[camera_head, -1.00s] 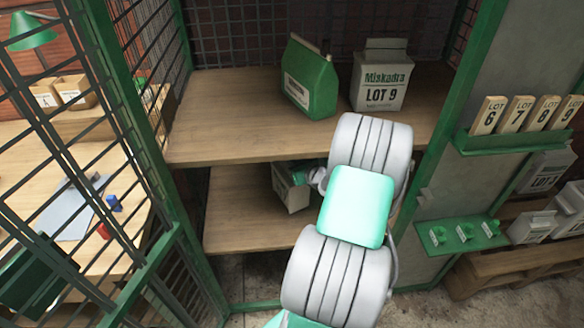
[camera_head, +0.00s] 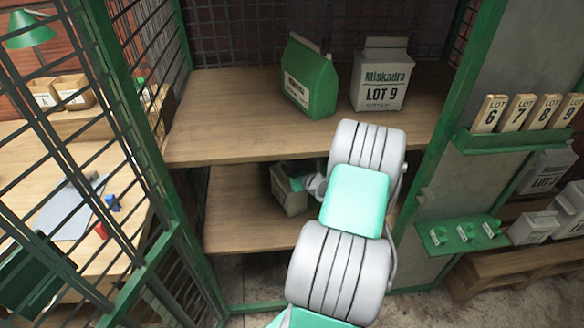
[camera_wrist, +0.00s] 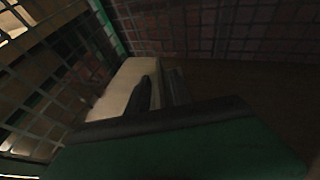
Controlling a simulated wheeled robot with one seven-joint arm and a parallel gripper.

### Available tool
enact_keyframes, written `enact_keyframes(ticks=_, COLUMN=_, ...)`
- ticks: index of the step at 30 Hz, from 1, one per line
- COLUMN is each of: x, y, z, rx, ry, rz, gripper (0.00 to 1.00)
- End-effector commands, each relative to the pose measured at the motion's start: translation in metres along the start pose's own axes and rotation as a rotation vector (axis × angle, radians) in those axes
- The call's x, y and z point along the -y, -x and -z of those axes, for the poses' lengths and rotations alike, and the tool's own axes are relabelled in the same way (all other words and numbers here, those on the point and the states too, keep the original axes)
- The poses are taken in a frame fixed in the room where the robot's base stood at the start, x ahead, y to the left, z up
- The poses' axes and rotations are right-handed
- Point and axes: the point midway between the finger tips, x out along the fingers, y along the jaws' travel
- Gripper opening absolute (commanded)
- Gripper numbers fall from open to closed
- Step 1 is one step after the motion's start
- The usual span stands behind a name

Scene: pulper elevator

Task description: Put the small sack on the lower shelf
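The small sack (camera_head: 291,199) is a pale, boxy bag inside the lower shelf opening. It is at or just above the lower shelf (camera_head: 237,210), partly covered by my gripper and wrist; I cannot tell if its base touches the boards. My gripper (camera_head: 296,171) is at the top of the sack, under the upper shelf. In the wrist view, the sack (camera_wrist: 122,88) shows as a pale block beside the dark fingers (camera_wrist: 160,92). That view is dim, and I cannot tell whether the fingers grip the sack.
The upper shelf (camera_head: 225,125) holds a green sack (camera_head: 309,80) and a white Miskadra LOT 9 sack (camera_head: 381,80). Green posts and wire mesh (camera_head: 120,120) bound the left. A grey panel with a tag rack (camera_head: 515,140) stands right. The lower shelf's left is clear.

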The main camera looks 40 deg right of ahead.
Motion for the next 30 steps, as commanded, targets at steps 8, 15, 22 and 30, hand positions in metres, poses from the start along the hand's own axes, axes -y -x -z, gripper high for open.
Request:
enact_keyframes(ticks=8, x=0.0, y=0.001, z=-0.002, rx=0.0, ry=0.0, rz=0.0, gripper=0.29)
enact_keyframes(ticks=15, x=0.002, y=0.042, z=-0.004, rx=0.0, ry=-0.002, rz=0.006, gripper=0.29)
enact_keyframes(ticks=22, x=0.002, y=0.099, z=-0.004, rx=0.0, ry=-0.002, rz=0.006, gripper=0.29)
enact_keyframes(ticks=30, x=-0.002, y=0.121, z=-0.003, rx=-0.002, ry=0.01, rz=-0.005, gripper=0.29)
